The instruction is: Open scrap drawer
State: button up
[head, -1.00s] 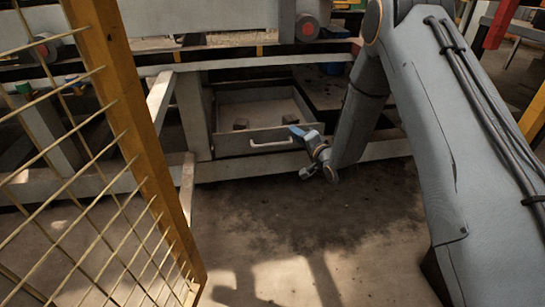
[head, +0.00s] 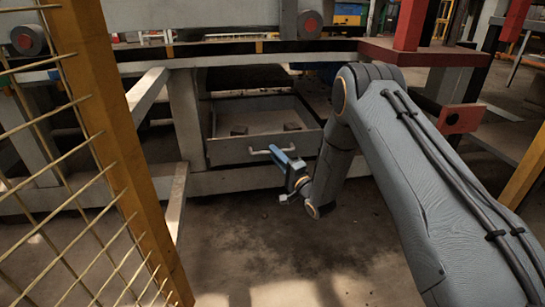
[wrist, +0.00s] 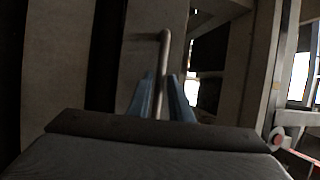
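The scrap drawer (head: 235,151) is a grey metal tray under the bench, seen from above in the head view with its inside visible. Its front carries a pale bar handle (head: 259,151). My gripper (head: 276,152), with blue fingers, is at the right end of this handle and hides part of it. In the wrist view the handle bar (wrist: 163,60) runs between the two blue fingers (wrist: 164,85). The fingers look parted, with a narrow gap beside the bar; I see no clear grip on it.
Two small brown blocks (head: 239,130) lie in the drawer. A grey frame beam (head: 235,180) runs below it. A yellow post with wire mesh (head: 105,150) stands at left. A red-brown plate (head: 420,52) is at upper right. The floor in front is clear.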

jog(key=shift+b+x, duration=0.3)
jog(key=shift+x, duration=0.65)
jog(key=shift+c, duration=0.2)
grip_shut()
jog(key=shift+s, duration=0.1)
